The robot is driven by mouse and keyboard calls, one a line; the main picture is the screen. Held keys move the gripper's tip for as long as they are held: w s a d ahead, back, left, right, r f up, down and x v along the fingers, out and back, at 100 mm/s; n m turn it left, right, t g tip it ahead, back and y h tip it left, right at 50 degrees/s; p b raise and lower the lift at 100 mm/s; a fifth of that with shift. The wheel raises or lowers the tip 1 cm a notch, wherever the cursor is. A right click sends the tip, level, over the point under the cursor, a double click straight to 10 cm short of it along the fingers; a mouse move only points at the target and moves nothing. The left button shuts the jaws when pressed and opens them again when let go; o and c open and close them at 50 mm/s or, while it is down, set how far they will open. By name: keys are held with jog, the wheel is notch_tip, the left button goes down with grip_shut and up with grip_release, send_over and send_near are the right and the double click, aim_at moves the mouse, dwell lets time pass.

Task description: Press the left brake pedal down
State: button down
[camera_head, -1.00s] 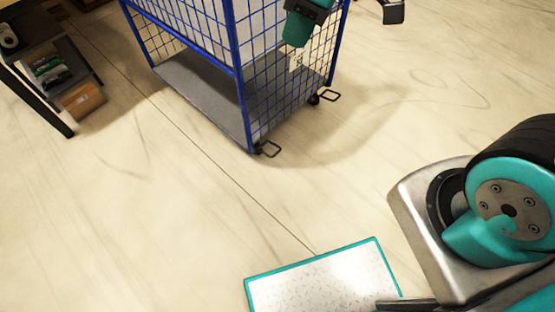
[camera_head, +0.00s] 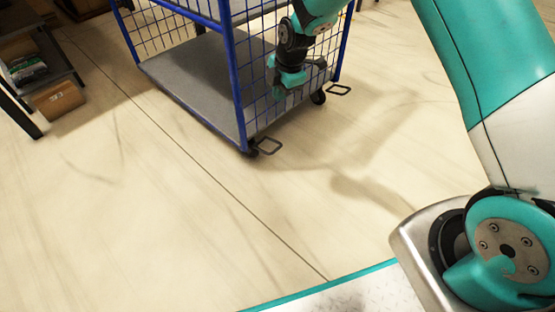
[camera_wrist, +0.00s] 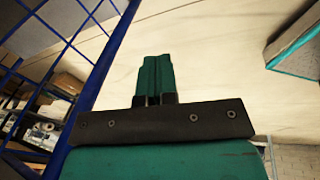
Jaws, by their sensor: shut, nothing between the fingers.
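The left brake pedal (camera_head: 268,146) is a thin dark loop sticking out by the caster at the near corner of the blue wire cart (camera_head: 235,75). The right brake pedal (camera_head: 339,90) is a similar loop at the other corner. My gripper (camera_head: 282,92) is shut and empty, in front of the cart's mesh side. In the picture it is above and slightly right of the left pedal, apart from it. In the wrist view the closed teal fingers (camera_wrist: 156,68) point over bare floor, and a blue cart post (camera_wrist: 108,62) stands to their left. Neither pedal is clear there.
A dark shelf (camera_head: 50,62) with packages and a cardboard box (camera_head: 58,99) stands at the far left. Shelves with boxes (camera_wrist: 65,85) also show beyond the mesh in the wrist view. The floor in front of the cart is clear.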

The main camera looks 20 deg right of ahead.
aim_at(277, 149)
notch_tip(277, 149, down, 14)
jog(key=w+d+n+b, duration=0.2)
jog(key=b, duration=0.2)
jog(key=shift+w+n+b, duration=0.3)
jog(key=shift+w+b, duration=0.05)
jog(key=f+b, duration=0.3)
jog(key=f, duration=0.1)
jog(key=w+a+f+b, duration=0.1)
jog(key=f+b, duration=0.2)
jog(key=f, duration=0.2)
jog(key=w+f+b, duration=0.1)
jog(key=f+b, duration=0.2)
jog(key=f, duration=0.1)
jog(key=shift+w+a+f, duration=0.15)
jog(key=shift+f, duration=0.2)
jog(key=shift+a, duration=0.1)
